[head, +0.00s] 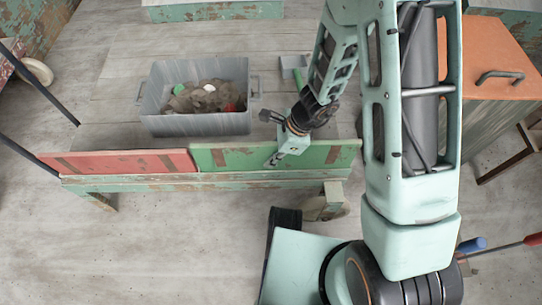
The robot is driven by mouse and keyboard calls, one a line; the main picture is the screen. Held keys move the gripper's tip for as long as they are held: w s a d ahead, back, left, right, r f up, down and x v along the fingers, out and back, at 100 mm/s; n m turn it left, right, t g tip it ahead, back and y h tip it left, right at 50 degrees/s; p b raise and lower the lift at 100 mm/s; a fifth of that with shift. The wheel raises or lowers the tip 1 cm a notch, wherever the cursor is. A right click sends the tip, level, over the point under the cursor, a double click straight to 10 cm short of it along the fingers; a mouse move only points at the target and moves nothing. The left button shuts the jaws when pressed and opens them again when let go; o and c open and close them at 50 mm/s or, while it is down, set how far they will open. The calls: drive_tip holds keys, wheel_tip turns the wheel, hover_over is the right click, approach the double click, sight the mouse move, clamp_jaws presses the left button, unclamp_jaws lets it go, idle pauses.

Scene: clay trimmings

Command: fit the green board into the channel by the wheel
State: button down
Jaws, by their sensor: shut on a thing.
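The worn green board (335,154) stands on edge along the front of the low bench, right of the red board (120,162). My gripper (275,157) reaches down over the bench and is shut on the green board near its middle; the fingertips are small here. The board's lower edge meets the pale green front rail (200,182), where the channel itself is hidden. I cannot tell whether the board is seated or just above the rail. A pale round wheel-like disc (37,70) shows at the far left; I cannot tell whether it is the task's wheel.
A grey crate (195,124) of brown clay trimmings stands on the bench behind the boards. A green scoop-like thing (294,64) lies behind my arm. An orange-topped cabinet (488,60) stands at right. Tools with blue (471,245) and red handles lie lower right. The floor at lower left is clear.

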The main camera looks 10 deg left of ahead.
drive_tip(key=shift+f+b, duration=0.3)
drive_tip(key=shift+f, duration=0.8)
drive_tip(key=c, duration=1.9)
unclamp_jaws()
drive_tip(key=shift+f, duration=0.1)
drive_tip(key=v, duration=1.2)
